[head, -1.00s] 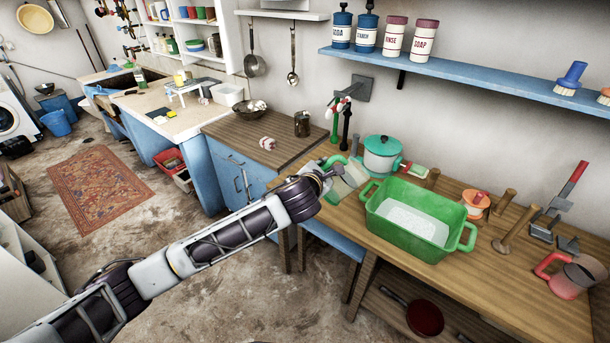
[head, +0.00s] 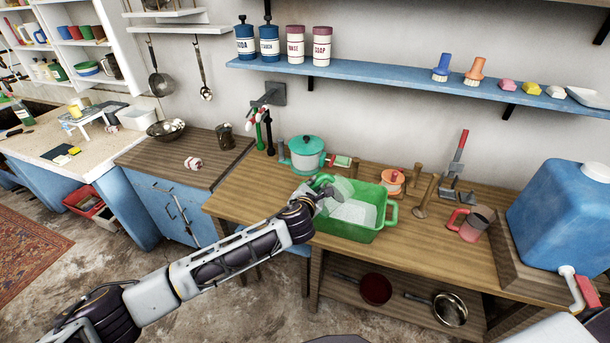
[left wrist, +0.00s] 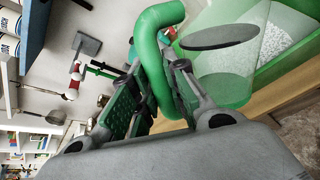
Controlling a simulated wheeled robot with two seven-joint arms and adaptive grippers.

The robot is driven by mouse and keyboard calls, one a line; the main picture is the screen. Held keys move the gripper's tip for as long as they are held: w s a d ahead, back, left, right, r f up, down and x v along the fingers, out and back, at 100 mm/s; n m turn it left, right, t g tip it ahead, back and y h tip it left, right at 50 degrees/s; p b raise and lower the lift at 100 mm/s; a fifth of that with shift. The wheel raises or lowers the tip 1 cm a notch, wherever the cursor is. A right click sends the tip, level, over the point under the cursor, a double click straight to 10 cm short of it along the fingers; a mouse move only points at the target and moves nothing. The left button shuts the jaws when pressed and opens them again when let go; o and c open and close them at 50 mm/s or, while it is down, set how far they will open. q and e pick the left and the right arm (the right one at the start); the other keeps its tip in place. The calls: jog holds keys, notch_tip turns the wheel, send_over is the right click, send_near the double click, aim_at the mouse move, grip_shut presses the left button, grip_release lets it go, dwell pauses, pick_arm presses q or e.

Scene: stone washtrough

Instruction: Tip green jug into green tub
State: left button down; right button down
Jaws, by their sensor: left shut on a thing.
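The green jug (head: 341,188) has a see-through body and a thick green handle. My left gripper (head: 318,195) is shut on that handle. The jug overlaps the left back part of the green tub (head: 350,232) in the head view; its exact height above the rim is hard to tell. The tub stands on the wooden bench and holds something white. In the left wrist view the handle is between my fingers (left wrist: 152,85), the jug's clear body (left wrist: 225,65) is beside them, and the tub (left wrist: 285,62) lies behind it. My right gripper is not in view.
A teal pot (head: 306,155) stands behind the tub. An orange-lidded pot (head: 392,182) and wooden pegs (head: 425,197) stand at its back right. A red-handled mug (head: 472,228) and a blue canister (head: 560,215) are farther right.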

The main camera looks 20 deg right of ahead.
pick_arm(q)
jog(key=shift+f, duration=0.3)
dwell(0.4)
